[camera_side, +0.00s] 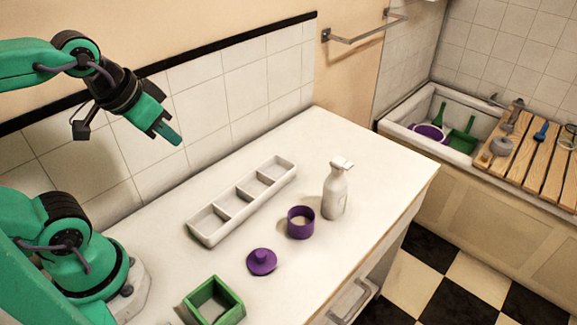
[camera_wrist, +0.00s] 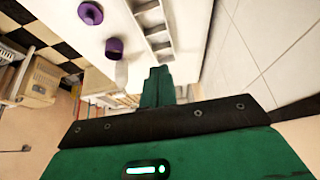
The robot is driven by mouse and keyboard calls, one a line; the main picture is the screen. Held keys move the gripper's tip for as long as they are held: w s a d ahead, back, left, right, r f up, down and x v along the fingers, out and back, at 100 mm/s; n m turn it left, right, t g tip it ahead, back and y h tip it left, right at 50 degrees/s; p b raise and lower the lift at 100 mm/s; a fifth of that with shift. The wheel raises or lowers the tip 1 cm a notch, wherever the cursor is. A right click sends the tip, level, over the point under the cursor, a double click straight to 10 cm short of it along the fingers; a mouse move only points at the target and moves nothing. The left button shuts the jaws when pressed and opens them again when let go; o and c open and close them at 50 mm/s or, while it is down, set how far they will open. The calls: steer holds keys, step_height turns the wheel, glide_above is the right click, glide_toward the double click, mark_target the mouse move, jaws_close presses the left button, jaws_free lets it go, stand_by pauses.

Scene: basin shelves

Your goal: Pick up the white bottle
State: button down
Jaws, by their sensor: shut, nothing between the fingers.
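The white bottle (camera_side: 335,192) has a pump-style top and stands upright on the white counter, towards its right end. It also shows in the wrist view (camera_wrist: 121,75), pale and small, beside the purple cup. My gripper (camera_side: 174,138) is shut and empty. It is raised in the air at the upper left, well apart from the bottle, in front of the tiled wall. In the wrist view, the closed green fingers (camera_wrist: 158,74) point up the middle of the picture.
A purple cup (camera_side: 301,234) stands just left of the bottle. A purple lid (camera_side: 262,263), a green square box (camera_side: 214,307) and a white divided tray (camera_side: 207,237) are on the counter (camera_side: 370,165). The tiled wall runs behind. A basin (camera_side: 393,118) with wooden slats is at the right.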

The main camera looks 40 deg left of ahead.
stand_by(0.3)
steer(key=c, duration=0.7)
jaws_free()
steer(key=shift+c, duration=0.2)
steer(key=shift+w, duration=0.1)
